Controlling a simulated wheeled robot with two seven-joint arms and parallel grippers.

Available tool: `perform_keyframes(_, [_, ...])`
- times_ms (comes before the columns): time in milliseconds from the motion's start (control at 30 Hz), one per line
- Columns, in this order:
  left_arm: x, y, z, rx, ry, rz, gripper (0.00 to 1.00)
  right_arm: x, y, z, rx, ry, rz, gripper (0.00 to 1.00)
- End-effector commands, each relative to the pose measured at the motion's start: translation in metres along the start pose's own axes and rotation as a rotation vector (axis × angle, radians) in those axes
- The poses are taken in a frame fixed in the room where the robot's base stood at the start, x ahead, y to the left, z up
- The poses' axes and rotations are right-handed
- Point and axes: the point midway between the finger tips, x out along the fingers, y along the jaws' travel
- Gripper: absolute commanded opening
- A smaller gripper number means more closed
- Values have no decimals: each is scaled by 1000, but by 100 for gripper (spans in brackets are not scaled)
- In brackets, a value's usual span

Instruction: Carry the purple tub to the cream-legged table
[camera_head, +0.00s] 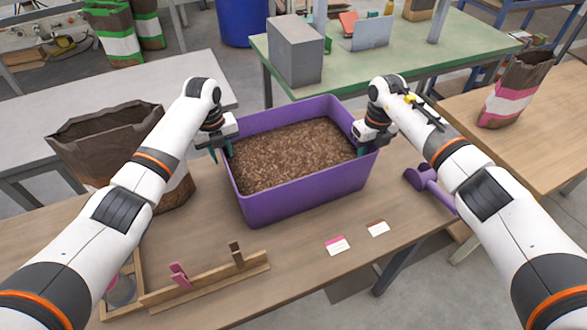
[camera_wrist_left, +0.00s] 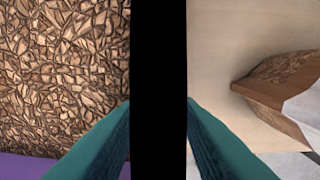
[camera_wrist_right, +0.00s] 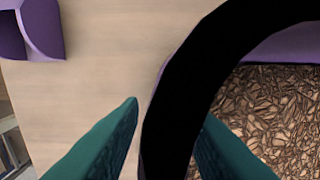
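The purple tub (camera_head: 300,204), filled with brown pellets (camera_head: 292,155), appears to stand level on the wooden table in front of me. My left gripper (camera_head: 221,152) is at the tub's left rim, its teal fingers apart, one outside the wall and one at the rim. My right gripper (camera_head: 366,148) is at the right rim. Each wrist view shows a dark band between the fingers, with pellets on one side and tabletop on the other. The band partly hides the fingers, so contact with the wall is unclear. I cannot make out which table has cream legs.
A brown paper bag (camera_head: 105,135) stands left of the tub. A purple scoop (camera_head: 430,186), two cards (camera_head: 337,245) and a wooden rack (camera_head: 205,283) are on the near table (camera_head: 300,270). A green table (camera_head: 400,62) stands behind; another wooden table (camera_head: 545,135) holds a pink-striped bag (camera_head: 515,90).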

Motion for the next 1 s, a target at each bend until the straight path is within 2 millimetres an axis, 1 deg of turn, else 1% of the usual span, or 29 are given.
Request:
perform_keyframes(200, [0,0,0,0,0,0,30,0,0,0,0,0,0,30])
perform_keyframes(267, [0,0,0,0,0,0,20,0,0,0,0,0,0,20])
perform_keyframes(300, [0,0,0,0,0,0,14,0,0,0,0,0,0,14])
perform_keyframes(400, [0,0,0,0,0,0,0,0,0,0,0,0,0,0])
perform_keyframes(1000, [0,0,0,0,0,0,0,-1,0,0,1,1,0,0])
